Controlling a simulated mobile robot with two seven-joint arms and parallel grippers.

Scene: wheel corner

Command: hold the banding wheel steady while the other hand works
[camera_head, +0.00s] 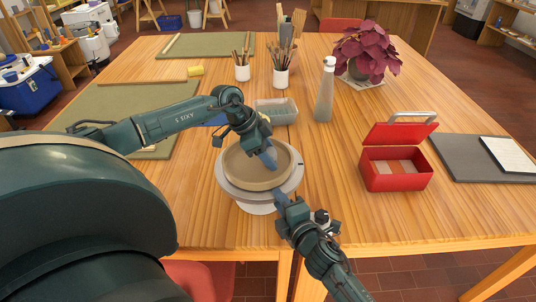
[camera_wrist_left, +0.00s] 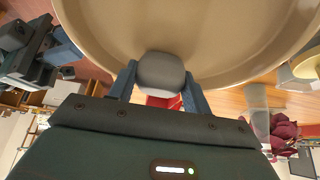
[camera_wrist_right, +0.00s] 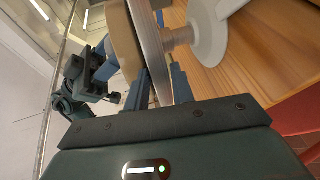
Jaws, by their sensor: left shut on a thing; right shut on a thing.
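The banding wheel stands at the near middle of the table, its grey disc (camera_head: 229,188) on a pale foot (camera_head: 257,208). A shallow tan clay bowl (camera_head: 240,178) sits on the disc. My right gripper (camera_head: 279,196) is shut on the disc's near rim; the right wrist view shows the disc edge (camera_wrist_right: 148,40) between its fingers, with the foot (camera_wrist_right: 207,38) beside it. My left gripper (camera_head: 268,160) is inside the bowl, shut on a grey rounded block (camera_wrist_left: 160,74). The block is mostly hidden in the head view; I cannot tell whether it touches the clay.
An open red box (camera_head: 396,174) is to the right, near a dark board (camera_head: 455,160). Green mats (camera_head: 120,97) lie left.

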